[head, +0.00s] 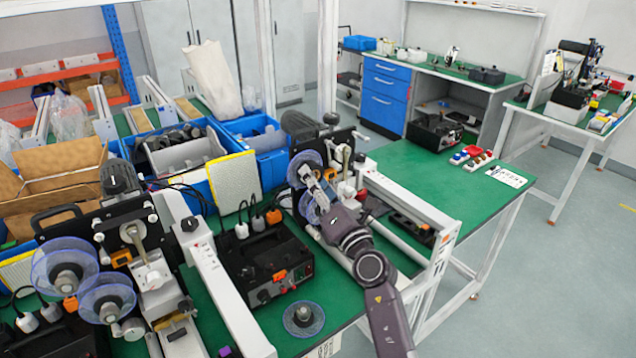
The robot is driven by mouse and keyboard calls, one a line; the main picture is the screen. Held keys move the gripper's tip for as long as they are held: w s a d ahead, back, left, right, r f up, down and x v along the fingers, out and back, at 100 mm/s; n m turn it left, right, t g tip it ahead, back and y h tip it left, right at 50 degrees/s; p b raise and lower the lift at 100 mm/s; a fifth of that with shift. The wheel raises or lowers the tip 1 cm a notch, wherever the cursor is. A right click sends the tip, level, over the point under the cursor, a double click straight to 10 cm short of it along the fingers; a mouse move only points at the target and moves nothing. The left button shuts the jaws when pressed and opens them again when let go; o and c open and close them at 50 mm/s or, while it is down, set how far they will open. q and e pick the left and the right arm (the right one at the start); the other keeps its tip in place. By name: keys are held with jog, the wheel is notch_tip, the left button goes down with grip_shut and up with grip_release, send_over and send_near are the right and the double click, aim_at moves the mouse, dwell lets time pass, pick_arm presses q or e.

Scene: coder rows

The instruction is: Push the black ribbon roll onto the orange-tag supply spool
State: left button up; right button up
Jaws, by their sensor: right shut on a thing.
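My right gripper (316,187) reaches in from the lower right to the middle coder. It is shut at the coder's clear blue discs (303,167), with a second disc (309,207) just below. What it grips is mostly hidden by the fingers, and I cannot tell if it is the black ribbon roll. The left coder carries two clear blue discs with grey hubs (65,282), and a small orange tag (70,303) shows between them. I cannot tell for sure which spool is the orange-tag supply spool. My left gripper is not in view.
A loose clear disc with a dark hub (303,316) lies on the green bench near its front edge. A black control box (265,268) stands between the coders. Blue bins (262,146) and an open cardboard box (55,180) stand behind. White rails flank the coders.

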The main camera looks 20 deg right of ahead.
jog(key=shift+w+a, duration=0.1)
jog(key=shift+w, duration=0.15)
jog(key=o, duration=1.2)
jog(key=shift+c, duration=0.2)
